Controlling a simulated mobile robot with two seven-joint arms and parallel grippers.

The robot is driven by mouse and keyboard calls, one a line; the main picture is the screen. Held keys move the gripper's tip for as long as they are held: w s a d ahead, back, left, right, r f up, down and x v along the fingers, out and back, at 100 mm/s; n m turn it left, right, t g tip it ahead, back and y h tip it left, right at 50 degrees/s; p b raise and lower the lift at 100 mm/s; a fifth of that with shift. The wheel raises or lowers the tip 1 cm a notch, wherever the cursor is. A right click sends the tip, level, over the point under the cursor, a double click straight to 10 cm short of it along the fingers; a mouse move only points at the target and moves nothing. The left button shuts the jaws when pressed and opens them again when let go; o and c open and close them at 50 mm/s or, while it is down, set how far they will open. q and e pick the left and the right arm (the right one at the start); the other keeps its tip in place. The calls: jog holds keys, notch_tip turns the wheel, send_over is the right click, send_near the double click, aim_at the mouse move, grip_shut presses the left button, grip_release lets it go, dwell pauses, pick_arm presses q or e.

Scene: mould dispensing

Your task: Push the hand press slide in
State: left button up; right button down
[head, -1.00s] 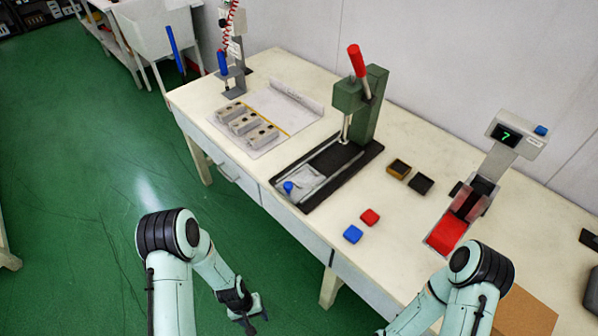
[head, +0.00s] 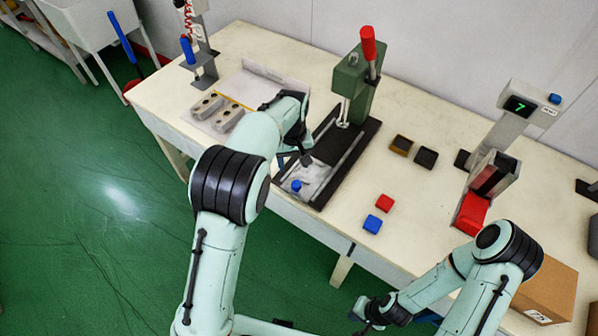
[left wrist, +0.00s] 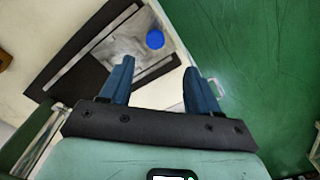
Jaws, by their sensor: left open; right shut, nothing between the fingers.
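The hand press (head: 352,88) is a green column with a red-tipped lever, standing on a dark base (head: 362,135). Its grey slide (head: 312,179) is at the front end of the base rails, out from under the press ram, with a blue knob (head: 296,186) at its front. In the left wrist view the blue knob (left wrist: 155,39) lies above and between the fingers, apart from them. My left gripper (head: 294,160) is open, beside and above the slide. My right gripper (head: 366,312) is shut and empty, low in front of the table.
Red (head: 385,203) and blue (head: 372,224) blocks lie right of the press, with two small dark moulds (head: 401,145) behind them. A dispenser with a red tray (head: 471,212) stands further right. Grey moulds (head: 206,105) lie on a white sheet at left. A cardboard box (head: 548,290) is at right.

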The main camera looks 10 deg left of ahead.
aim_at(297, 184)
pick_arm(q)
jog(key=f, duration=0.7)
jog(key=f+b, duration=0.1)
jog(key=f, duration=0.3)
jog(key=shift+w+d+f, duration=0.25)
jog(key=shift+w+d, duration=0.05)
jog(key=shift+d, duration=0.05)
grip_shut()
